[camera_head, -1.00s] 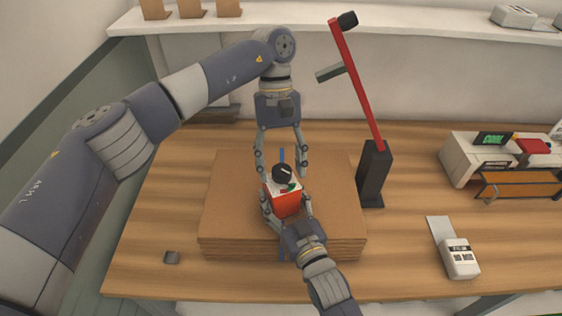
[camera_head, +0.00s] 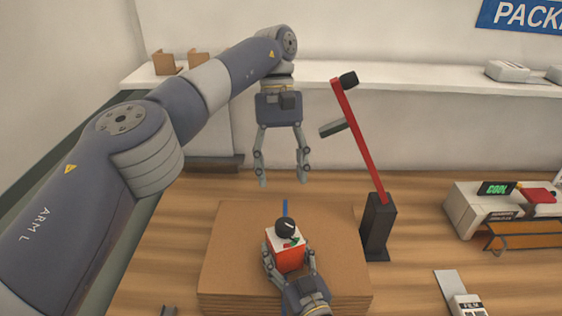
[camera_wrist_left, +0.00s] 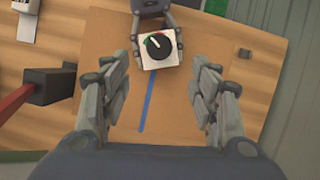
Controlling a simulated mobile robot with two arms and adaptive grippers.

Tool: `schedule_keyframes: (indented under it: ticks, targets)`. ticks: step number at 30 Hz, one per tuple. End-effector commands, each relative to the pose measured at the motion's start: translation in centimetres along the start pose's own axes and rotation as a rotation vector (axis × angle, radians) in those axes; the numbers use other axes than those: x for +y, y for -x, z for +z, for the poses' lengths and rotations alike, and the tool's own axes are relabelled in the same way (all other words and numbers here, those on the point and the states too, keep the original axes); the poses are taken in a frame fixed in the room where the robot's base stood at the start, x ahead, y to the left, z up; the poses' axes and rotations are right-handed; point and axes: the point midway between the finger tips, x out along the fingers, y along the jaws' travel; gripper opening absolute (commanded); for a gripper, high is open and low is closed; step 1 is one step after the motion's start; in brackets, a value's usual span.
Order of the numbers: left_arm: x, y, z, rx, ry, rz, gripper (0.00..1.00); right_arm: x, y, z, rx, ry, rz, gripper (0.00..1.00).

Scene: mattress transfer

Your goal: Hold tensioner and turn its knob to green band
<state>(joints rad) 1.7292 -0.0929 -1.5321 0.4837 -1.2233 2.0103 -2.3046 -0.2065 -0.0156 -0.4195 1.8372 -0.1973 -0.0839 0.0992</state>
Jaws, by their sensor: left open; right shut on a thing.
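The tensioner (camera_head: 284,256) is a red box with a white top, standing upright on the brown stack. Its black knob (camera_head: 286,227) has a white pointer line. In the left wrist view the tensioner (camera_wrist_left: 172,62) is seen from above. The knob (camera_wrist_left: 159,47) points up and left there, toward the small coloured marks; I cannot tell exactly which band it meets. My right gripper (camera_head: 289,264) is shut on the tensioner's sides, from the front. My left gripper (camera_head: 284,182) is open and empty, above and apart from the knob. Its fingers also show in the left wrist view (camera_wrist_left: 160,75).
A brown layered stack (camera_head: 235,270) lies on the wooden table, with a blue strap (camera_head: 285,208) across it. A red lever on a dark post (camera_head: 377,230) stands close on the right. A white machine (camera_head: 468,213) with a green display is farther right.

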Motion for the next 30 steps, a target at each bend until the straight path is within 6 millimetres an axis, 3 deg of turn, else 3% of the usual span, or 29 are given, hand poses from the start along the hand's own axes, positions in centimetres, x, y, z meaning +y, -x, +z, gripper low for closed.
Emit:
schedule_keyframes:
  ticks: [8, 21, 22, 25, 30]
  targets:
    - [0.0, 1.3, 0.0, 0.01, 0.002, 0.006, 0.56, 0.0, -0.1, -0.4, 0.009, 0.0, 0.0, 0.07]
    - [0.0, 1.4, 0.0, 0.01, 0.001, 0.007, 0.56, 0.0, -0.1, -0.4, 0.009, 0.0, 0.0, 0.07]
    - [0.0, 1.4, 0.0, 0.01, 0.001, 0.007, 0.56, 0.0, -0.1, -0.4, 0.009, 0.0, 0.0, 0.6]
    - [0.0, 1.4, 0.0, 0.01, 0.002, 0.007, 0.56, 0.0, -0.1, -0.3, 0.007, 0.0, 0.0, 0.81]
    - [0.0, 1.4, 0.0, 0.01, 0.002, 0.007, 0.56, 0.0, 0.0, -0.2, 0.004, 0.0, 0.0, 0.81]
